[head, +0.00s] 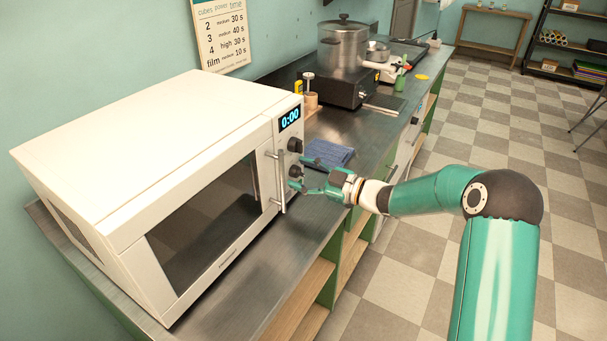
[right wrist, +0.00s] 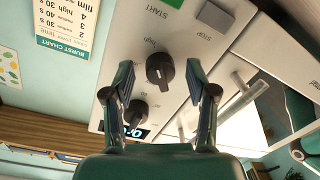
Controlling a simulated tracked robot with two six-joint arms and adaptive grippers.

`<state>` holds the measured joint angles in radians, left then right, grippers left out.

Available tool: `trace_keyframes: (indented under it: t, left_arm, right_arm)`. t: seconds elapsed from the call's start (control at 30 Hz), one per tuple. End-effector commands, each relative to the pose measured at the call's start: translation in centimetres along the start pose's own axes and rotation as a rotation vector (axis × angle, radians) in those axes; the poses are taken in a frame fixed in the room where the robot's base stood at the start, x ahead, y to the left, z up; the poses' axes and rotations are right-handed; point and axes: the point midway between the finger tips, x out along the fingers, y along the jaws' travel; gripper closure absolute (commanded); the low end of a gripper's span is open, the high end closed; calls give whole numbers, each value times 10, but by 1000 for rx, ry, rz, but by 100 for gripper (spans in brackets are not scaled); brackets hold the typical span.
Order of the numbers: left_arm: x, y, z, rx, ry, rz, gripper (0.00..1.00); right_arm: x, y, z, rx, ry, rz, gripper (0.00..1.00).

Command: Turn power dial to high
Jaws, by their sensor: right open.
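The white microwave (head: 120,140) stands on the steel counter at the left, its control panel facing my right arm. The panel carries two black dials, one above the other. The upper dial (head: 295,145) sits below the display. The lower dial (head: 295,171) is beside the fingers of my right gripper (head: 300,174). In the upside-down right wrist view, this lower dial (right wrist: 160,69), with the word "high" printed near it, lies between the open fingers of the gripper (right wrist: 158,72). I cannot tell whether they touch it. My left gripper is out of view.
The display (head: 290,118) reads 0:00. The door handle (head: 280,182) stands out close to the gripper. A green START button (right wrist: 168,3) and a grey STOP button (right wrist: 214,15) are on the panel. A blue folded cloth (head: 328,153) and a steel pot (head: 343,50) are on the counter behind.

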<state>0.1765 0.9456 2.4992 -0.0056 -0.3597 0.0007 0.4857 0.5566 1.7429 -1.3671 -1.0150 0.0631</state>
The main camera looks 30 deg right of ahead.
Motion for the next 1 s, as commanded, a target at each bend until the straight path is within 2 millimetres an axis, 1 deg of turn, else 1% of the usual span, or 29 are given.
trace_keyframes:
  t: [0.17,0.27,0.5,0.6,0.7,0.83,1.0]
  left_arm:
    - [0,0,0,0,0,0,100]
    - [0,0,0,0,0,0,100]
    - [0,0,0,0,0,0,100]
    - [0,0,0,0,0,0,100]
    - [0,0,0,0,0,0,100]
    - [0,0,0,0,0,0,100]
    - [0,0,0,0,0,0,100]
  right_arm:
    - [-14,1,0,-1,-2,2,43]
    - [-30,1,0,-1,-3,4,43]
    - [-79,1,2,0,-4,4,43]
    - [-96,1,1,0,-4,4,43]
    - [-109,0,2,1,-3,2,43]
    - [-117,0,1,1,-2,1,43]
    - [-119,0,1,1,-1,0,43]
